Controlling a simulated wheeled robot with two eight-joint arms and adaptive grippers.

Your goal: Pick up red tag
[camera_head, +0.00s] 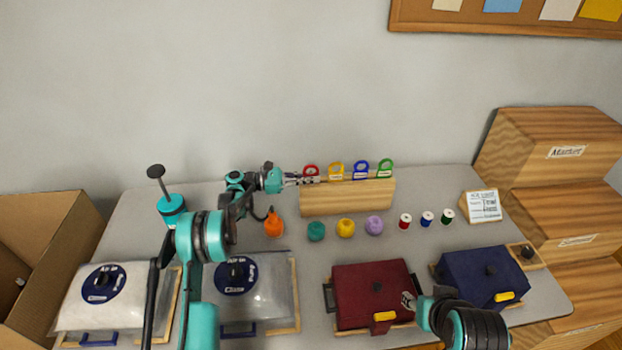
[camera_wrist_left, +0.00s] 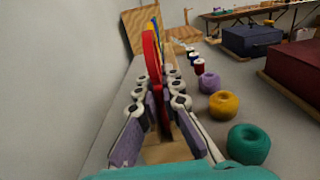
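The red tag (camera_head: 311,169) stands upright at the left end of a wooden rack (camera_head: 348,197), its loop above a white label. My left gripper (camera_head: 294,180) reaches it from the left. In the left wrist view the red tag (camera_wrist_left: 152,65) rises between the fingers of my left gripper (camera_wrist_left: 163,112). The fingers are partly spread, one on each side; contact with the tag is not clear. Yellow (camera_head: 336,169), blue (camera_head: 361,169) and green (camera_head: 385,167) tags follow in the rack. My right gripper (camera_head: 410,300) shows only in small part over the maroon box; its fingers are unclear.
Thread spools (camera_head: 427,218) and a card (camera_head: 482,206) stand to the right. A maroon box (camera_head: 365,290), navy box (camera_head: 482,275) and clear-lidded bins fill the front.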

